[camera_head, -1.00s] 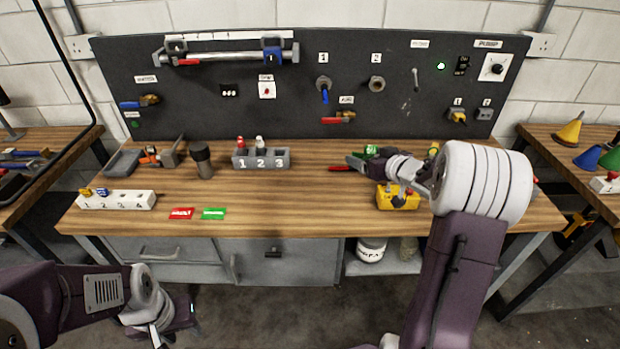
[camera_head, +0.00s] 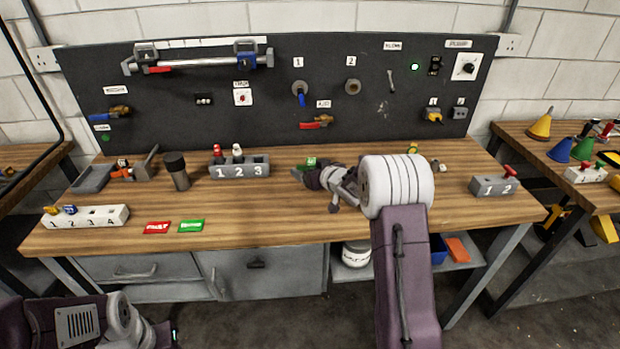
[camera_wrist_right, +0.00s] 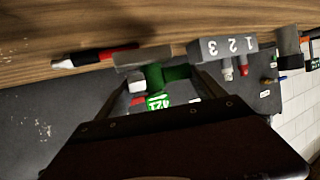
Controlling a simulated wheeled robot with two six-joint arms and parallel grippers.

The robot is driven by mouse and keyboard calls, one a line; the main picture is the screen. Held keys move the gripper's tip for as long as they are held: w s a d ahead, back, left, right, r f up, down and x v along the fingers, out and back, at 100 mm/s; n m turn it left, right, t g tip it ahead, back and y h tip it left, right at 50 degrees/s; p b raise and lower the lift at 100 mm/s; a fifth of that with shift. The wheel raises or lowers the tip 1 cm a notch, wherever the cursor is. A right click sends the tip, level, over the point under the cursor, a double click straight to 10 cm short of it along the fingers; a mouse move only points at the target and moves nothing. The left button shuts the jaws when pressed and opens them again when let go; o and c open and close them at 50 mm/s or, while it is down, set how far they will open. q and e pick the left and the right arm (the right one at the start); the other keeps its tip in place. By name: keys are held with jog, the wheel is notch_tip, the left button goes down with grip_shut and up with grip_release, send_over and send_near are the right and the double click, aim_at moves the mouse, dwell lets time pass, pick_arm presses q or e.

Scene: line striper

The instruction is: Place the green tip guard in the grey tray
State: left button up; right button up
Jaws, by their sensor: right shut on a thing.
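The green tip guard (camera_wrist_right: 168,75) is between the fingers of my right gripper (camera_wrist_right: 165,85), which is shut on it. In the head view a green part (camera_head: 311,162) shows just behind this gripper (camera_head: 303,174), over the middle of the bench; the wrist hides most of the jaws. The grey tray (camera_head: 92,179) lies at the left end of the bench, well left of the right gripper. My left gripper (camera_head: 163,335) is low at the bottom left, in front of the bench, and its jaws are unclear.
A grey 1-2-3 block (camera_head: 240,171) and a dark cylinder (camera_head: 176,171) stand between the right gripper and the tray. An upright grey plate (camera_head: 147,163) is beside the tray. A white numbered block (camera_head: 86,217) and red (camera_head: 157,228) and green (camera_head: 191,226) labels lie nearer the front.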

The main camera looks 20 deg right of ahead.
notch_tip(320, 180, down, 3)
jog(key=shift+w, duration=0.15)
jog(key=shift+f+b, duration=0.15)
jog(key=shift+b, duration=0.2)
jog(key=o, duration=1.8)
jog(key=shift+o, duration=0.2)
